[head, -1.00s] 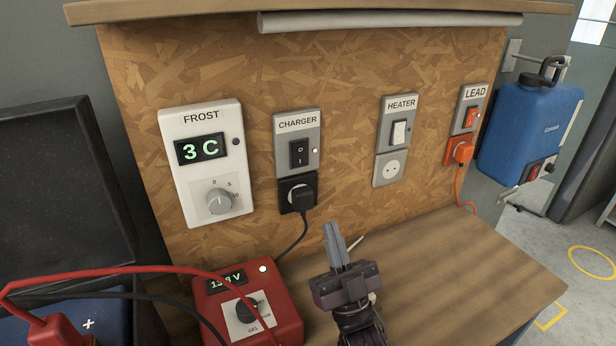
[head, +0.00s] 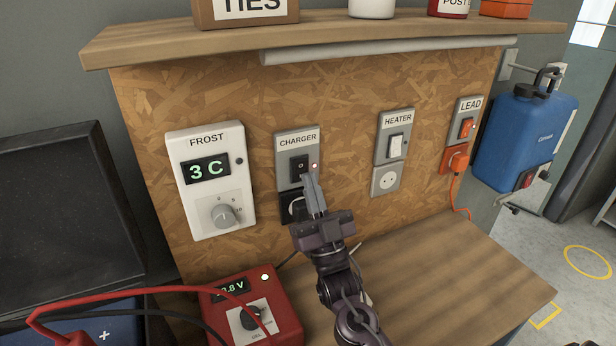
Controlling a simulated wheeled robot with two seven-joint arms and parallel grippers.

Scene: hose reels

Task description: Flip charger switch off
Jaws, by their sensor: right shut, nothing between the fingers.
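The charger switch (head: 300,166) is a dark rocker on a grey plate labelled CHARGER (head: 297,141), on the chipboard panel. The gripper partly hides the black plug and socket (head: 288,207) below the switch. The red charger box (head: 252,306) on the bench has a lit display and a lit lamp. My left gripper is not in view.
The frost thermostat (head: 211,180) is left of the switch. The heater switch (head: 396,146) and the orange lead switch (head: 466,128) are to the right. A wooden shelf (head: 330,40) overhangs the panel. The bench's right part (head: 460,265) is clear.

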